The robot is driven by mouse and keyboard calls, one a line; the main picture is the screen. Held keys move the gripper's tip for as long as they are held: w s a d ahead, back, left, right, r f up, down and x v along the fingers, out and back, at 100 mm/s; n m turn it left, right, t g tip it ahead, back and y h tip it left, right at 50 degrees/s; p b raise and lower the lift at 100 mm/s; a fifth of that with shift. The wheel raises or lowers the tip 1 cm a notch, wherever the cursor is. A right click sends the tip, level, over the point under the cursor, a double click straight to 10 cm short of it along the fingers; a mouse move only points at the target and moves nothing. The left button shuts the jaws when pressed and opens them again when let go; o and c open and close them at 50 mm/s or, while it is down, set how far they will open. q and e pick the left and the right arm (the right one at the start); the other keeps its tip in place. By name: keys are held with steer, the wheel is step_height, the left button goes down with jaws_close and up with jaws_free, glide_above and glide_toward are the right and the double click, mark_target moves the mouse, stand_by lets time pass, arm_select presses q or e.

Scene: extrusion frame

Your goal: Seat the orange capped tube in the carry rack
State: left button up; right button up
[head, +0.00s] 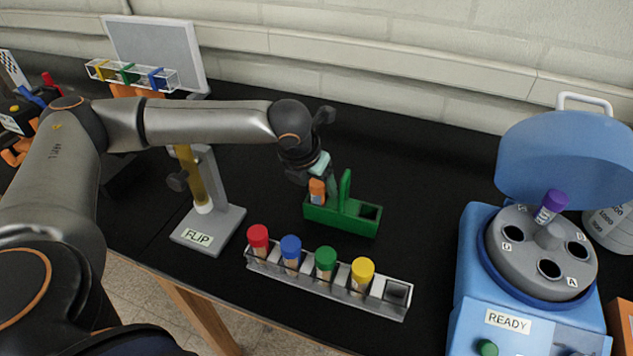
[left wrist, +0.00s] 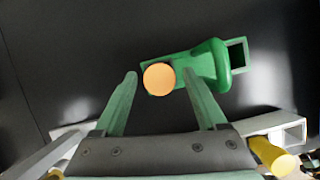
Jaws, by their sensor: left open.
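The orange capped tube (head: 317,190) stands about upright at the left end of the green carry rack (head: 343,221). In the left wrist view its round orange cap (left wrist: 159,78) lies over that end of the rack (left wrist: 212,65). How deep the tube sits is hidden by the cap and my fingers. The rack's other socket, past the upright handle, is empty. My left gripper (head: 321,172) is just above the tube. In the left wrist view its open green fingers (left wrist: 161,76) are on either side of the cap, with gaps visible. My right gripper is not in view.
A metal rack (head: 330,291) with red, blue, green and yellow capped tubes stands in front. A grey FLIP stand (head: 210,228) is to the left. A blue centrifuge (head: 480,290) with its lid up is at right. Bare black bench lies behind the carry rack.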

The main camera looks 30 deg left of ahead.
arm_select(q)
steer(key=v, duration=1.2)
steer(key=shift+r, duration=0.15)
stand_by(0.3)
